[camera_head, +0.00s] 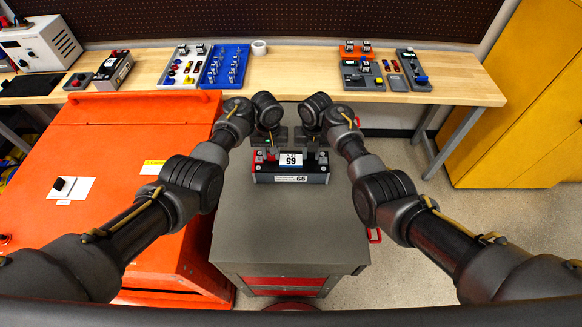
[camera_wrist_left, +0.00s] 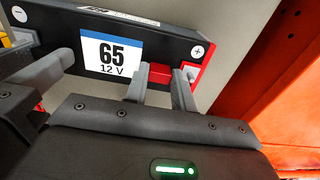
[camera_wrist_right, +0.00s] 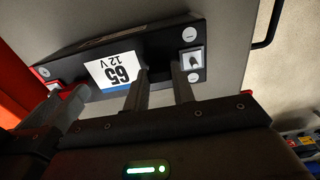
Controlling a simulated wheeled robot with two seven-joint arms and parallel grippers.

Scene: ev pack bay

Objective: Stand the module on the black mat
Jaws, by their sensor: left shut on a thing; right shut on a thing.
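The module (camera_head: 291,179) is a black box with red parts and a white label reading 65, 12 V. It stands on the grey cart top (camera_head: 285,225). It also shows in the left wrist view (camera_wrist_left: 172,48) and the right wrist view (camera_wrist_right: 155,45). My left gripper (camera_head: 272,150) is shut on the module at a red block on its top. My right gripper (camera_head: 311,152) is shut on the module at a dark part near its other end. The black mat (camera_head: 32,86) lies on the wooden bench at the far left.
The wooden bench (camera_head: 300,86) runs along the back. Another module (camera_head: 113,70) stands right of the mat, near a white machine (camera_head: 42,42). A blue tray (camera_head: 225,66) and grey trays hold small parts. An orange cabinet (camera_head: 125,135) is left of the cart.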

